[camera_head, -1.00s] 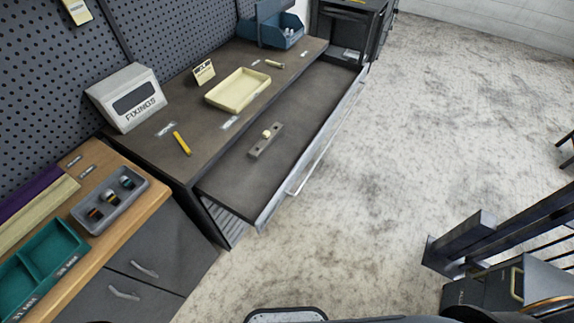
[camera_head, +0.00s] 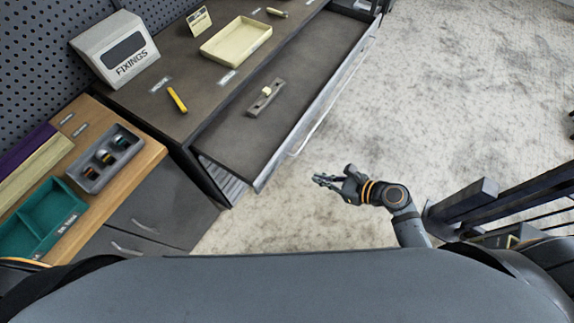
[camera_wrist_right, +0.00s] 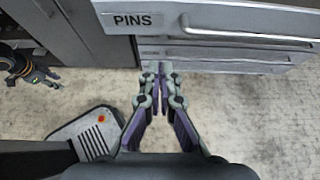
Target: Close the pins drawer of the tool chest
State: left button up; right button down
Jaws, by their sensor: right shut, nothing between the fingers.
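The pins drawer (camera_head: 240,145) of the dark tool chest stands pulled out in the head view, with a small grey block and a pale knob (camera_head: 266,97) inside it. Its grey front with a long bar handle (camera_head: 312,132) faces the open floor. In the right wrist view the PINS label (camera_wrist_right: 133,20) and the handle (camera_wrist_right: 245,36) show at the top. My right gripper (camera_head: 318,180) is shut and empty, in front of the drawer's near end and apart from it; its fingertips (camera_wrist_right: 160,68) point toward the front. My left gripper (camera_wrist_right: 45,78) shows at the left of the wrist view, its fingers small.
The chest top holds a cream tray (camera_head: 236,40), a yellow marker (camera_head: 177,99) and a FIXINGS box (camera_head: 115,50). A wooden bench with a teal tray (camera_head: 40,218) adjoins at left. A dark metal frame (camera_head: 500,205) stands at right. Floor before the drawer is clear.

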send_near(278, 164)
notch_tip(278, 164, down, 3)
jog(key=a, duration=0.1)
jog(key=w+a+p, duration=0.1)
jog(key=w+a, duration=0.2)
jog(key=shift+a+p, duration=0.3)
jog(key=shift+p, duration=0.05)
jog(key=shift+w, duration=0.1)
